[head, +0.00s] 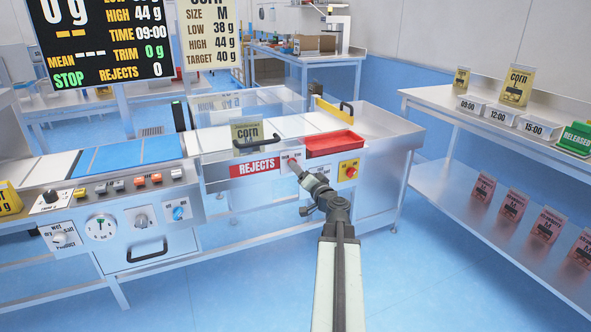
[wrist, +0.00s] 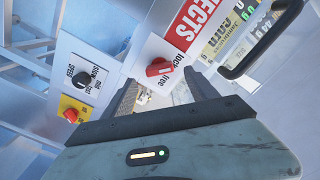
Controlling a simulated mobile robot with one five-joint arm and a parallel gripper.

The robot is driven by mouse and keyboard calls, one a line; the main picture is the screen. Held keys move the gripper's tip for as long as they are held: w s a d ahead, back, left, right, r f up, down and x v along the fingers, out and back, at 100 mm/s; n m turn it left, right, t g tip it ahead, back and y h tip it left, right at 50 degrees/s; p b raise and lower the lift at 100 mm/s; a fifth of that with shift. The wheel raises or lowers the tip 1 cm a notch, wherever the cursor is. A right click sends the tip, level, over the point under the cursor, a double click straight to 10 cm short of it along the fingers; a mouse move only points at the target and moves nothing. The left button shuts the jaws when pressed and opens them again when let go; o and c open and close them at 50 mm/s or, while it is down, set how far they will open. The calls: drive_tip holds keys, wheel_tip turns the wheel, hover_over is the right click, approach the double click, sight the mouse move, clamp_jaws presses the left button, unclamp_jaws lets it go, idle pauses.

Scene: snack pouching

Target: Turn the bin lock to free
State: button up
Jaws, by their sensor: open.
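The bin lock is a red knob on a white plate marked lock and free, on the front of the machine beside the red REJECTS label. It shows in the wrist view (wrist: 158,67) just beyond my fingertips, and small in the head view (head: 291,160). I cannot tell for sure which mark it points to. My gripper (head: 298,170) is open and empty, its tip close in front of the knob. In the wrist view my gripper (wrist: 160,88) has its two fingers apart, with the knob ahead between them; contact is not clear.
The REJECTS label (head: 255,168) and a dark bin handle (wrist: 262,40) are near the knob. A speed knob (wrist: 80,79) and a red stop button on yellow (head: 348,170) sit to the other side. A red tray (head: 334,143) is above. The floor in front is clear.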

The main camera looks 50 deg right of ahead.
drive_tip(key=x, duration=0.4)
drive_tip(key=shift+w+d, duration=0.15)
drive_tip(key=shift+w, duration=0.15)
drive_tip(key=shift+c, duration=0.4)
